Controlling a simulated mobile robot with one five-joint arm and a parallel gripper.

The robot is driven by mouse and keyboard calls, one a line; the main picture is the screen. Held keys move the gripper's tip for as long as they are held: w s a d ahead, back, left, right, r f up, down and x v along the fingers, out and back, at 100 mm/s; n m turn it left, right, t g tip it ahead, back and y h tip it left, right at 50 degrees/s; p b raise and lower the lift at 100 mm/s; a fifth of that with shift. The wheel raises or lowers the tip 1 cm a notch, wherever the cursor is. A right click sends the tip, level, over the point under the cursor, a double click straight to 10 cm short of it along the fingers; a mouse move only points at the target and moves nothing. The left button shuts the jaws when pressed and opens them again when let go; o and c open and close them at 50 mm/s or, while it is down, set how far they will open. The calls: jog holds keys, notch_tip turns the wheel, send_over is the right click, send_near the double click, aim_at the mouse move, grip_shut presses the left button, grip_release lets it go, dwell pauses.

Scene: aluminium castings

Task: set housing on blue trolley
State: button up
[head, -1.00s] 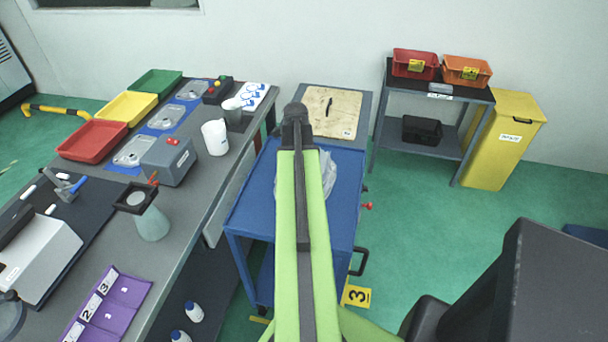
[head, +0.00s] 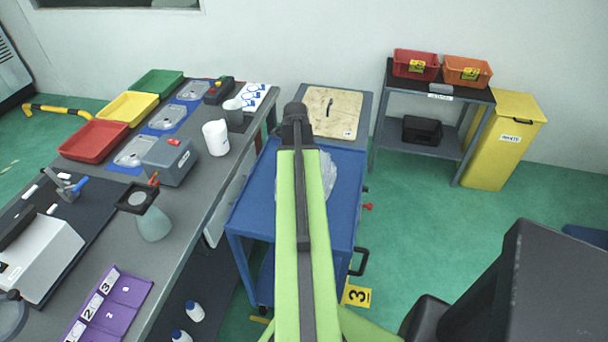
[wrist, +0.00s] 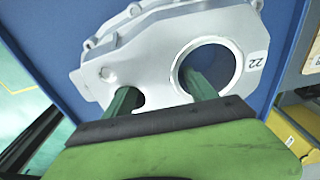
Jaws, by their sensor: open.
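The housing (wrist: 150,45) is a silver-grey casting with a large round bore and a tag reading 22. It lies on the blue top of the blue trolley (wrist: 50,30). In the head view the housing (head: 329,172) shows only partly at the right of my arm, on the trolley (head: 249,207); my arm hides the rest. My gripper (wrist: 160,84) is open, with its two green fingers apart over the housing. One finger shows in front of the bore and the other at a notch in the near edge. I cannot tell whether they touch it. The fingers are hidden in the head view.
A grey bench (head: 205,180) stands left of the trolley, with several castings, trays and a grey box (head: 170,160). A board (head: 345,108) lies behind the trolley. A rack (head: 437,95) with red and orange bins and a yellow bin (head: 503,140) stand at the right. Green floor lies between.

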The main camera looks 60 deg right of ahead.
notch_tip(320, 180, up, 11)
jog(key=w+p, duration=0.1)
jog(key=p, duration=0.9)
jog(key=shift+a+r+p, duration=0.2)
jog(key=shift+p, duration=0.1)
jog(key=shift+f, duration=0.1)
